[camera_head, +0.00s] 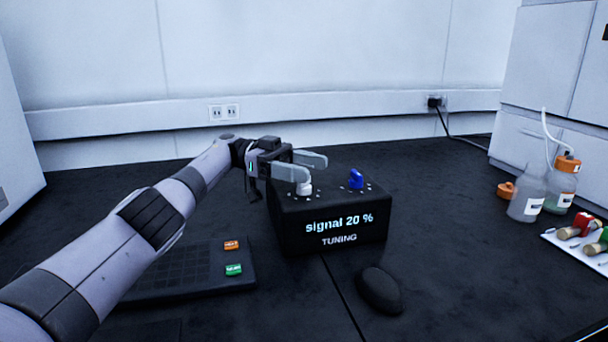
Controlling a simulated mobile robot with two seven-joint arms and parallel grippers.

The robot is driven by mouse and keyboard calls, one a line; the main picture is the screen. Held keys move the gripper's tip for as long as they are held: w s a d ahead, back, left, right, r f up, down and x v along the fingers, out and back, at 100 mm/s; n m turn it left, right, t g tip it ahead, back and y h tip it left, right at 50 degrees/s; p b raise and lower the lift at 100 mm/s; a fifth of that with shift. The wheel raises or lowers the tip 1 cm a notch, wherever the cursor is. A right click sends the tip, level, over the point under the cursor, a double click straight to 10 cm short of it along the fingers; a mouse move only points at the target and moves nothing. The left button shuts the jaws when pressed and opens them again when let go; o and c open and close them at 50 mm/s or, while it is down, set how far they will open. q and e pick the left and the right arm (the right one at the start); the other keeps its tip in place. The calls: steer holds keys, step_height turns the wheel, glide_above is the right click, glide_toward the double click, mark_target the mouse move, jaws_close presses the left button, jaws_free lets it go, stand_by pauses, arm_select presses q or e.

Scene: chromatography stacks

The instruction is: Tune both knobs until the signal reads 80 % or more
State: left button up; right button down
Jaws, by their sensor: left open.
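A black tuning box (290,232) stands on the dark bench near the middle of the head view. Its front reads "signal 20 %" (339,222) above the word "TUNING". A white knob (305,189) sits on the left of its top, and a blue knob (356,180) on the right, both ringed by small pale marks. My left gripper (308,167) reaches in from the left, its fingers open at the white knob, partly covering it. I cannot tell whether they touch it. Nothing is at the blue knob. My right gripper is not in view.
A black keypad (180,275) with an orange key and a green key lies under my left arm. A dark mouse (379,290) lies in front of the box. Bottles (527,202) and a white tray (570,250) stand at the right. The bench between box and bottles is clear.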

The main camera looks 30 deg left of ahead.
arm_select(q)
step_height(320, 180, up, 18)
steer(key=p, duration=0.6)
steer(key=shift+f, duration=0.2)
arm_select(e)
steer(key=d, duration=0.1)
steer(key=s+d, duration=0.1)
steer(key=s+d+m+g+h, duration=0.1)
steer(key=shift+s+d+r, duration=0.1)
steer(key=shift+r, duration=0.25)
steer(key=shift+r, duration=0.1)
